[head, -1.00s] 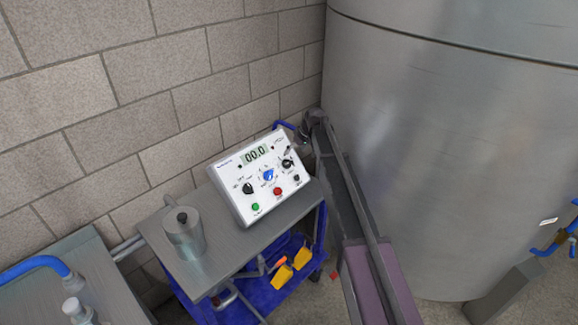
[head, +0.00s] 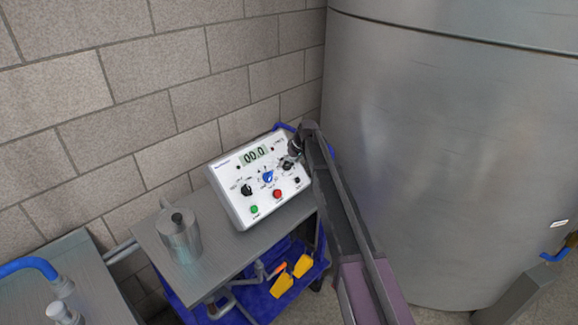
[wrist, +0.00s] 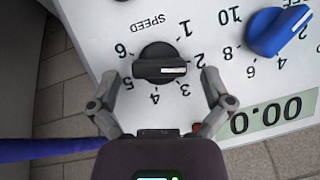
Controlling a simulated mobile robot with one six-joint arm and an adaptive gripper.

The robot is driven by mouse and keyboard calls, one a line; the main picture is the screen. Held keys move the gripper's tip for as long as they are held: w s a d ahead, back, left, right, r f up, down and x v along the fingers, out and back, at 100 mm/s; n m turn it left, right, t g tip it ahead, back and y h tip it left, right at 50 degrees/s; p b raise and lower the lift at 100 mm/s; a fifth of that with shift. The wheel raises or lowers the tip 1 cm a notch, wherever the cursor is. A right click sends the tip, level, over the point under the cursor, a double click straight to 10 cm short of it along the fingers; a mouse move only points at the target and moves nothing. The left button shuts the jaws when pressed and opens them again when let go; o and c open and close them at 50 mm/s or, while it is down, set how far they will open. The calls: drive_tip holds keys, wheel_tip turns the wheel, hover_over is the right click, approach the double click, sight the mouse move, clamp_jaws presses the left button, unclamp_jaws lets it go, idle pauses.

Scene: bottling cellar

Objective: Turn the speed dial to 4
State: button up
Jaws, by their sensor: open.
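The speed dial (wrist: 160,64) is a black knob with a white pointer line, seen upside down in the wrist view. Its scale runs from 1 to 6, and the line points right, close to the 2. The 4 is printed below the knob in that view. My gripper (wrist: 158,84) is open, with one finger to each side of the knob and visible gaps to it. In the head view, my gripper (head: 294,150) is over the right part of the white control panel (head: 232,196), partly covering the dial (head: 287,165).
A blue knob (wrist: 277,32) sits beside the dial, and a display (wrist: 265,116) reads 00.0. The panel also has a left black knob (head: 246,189), a green button (head: 254,209) and a red button (head: 277,194). A metal can (head: 179,235) stands on the cart. A large steel tank (head: 450,150) is at right.

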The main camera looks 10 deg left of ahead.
drive_tip(key=shift+c, duration=0.2)
drive_tip(key=c, duration=1.1)
drive_tip(key=shift+m, duration=0.3)
drive_tip(key=m, duration=0.1)
drive_tip(key=m+y+b, duration=0.1)
drive_tip(key=m+g+y+b, duration=0.1)
drive_tip(key=m, duration=0.1)
drive_tip(key=shift+d+f, duration=0.25)
drive_tip(key=m+y+b, duration=0.2)
drive_tip(key=m, duration=0.2)
drive_tip(key=shift+d+f, duration=0.15)
drive_tip(key=m+y+b, duration=0.1)
drive_tip(key=m, duration=0.1)
drive_tip(key=m+y+b, duration=0.1)
drive_tip(key=m+b, duration=0.1)
drive_tip(key=m, duration=0.1)
drive_tip(key=shift+d+f, duration=0.1)
drive_tip(key=shift+f, duration=0.1)
drive_tip(key=m+b, duration=0.1)
drive_tip(key=m, duration=0.1)
drive_tip(key=m+t+y+b, duration=0.1)
drive_tip(key=m, duration=0.1)
drive_tip(key=shift+s+m+t, duration=0.15)
drive_tip(key=shift+m+t, duration=0.15)
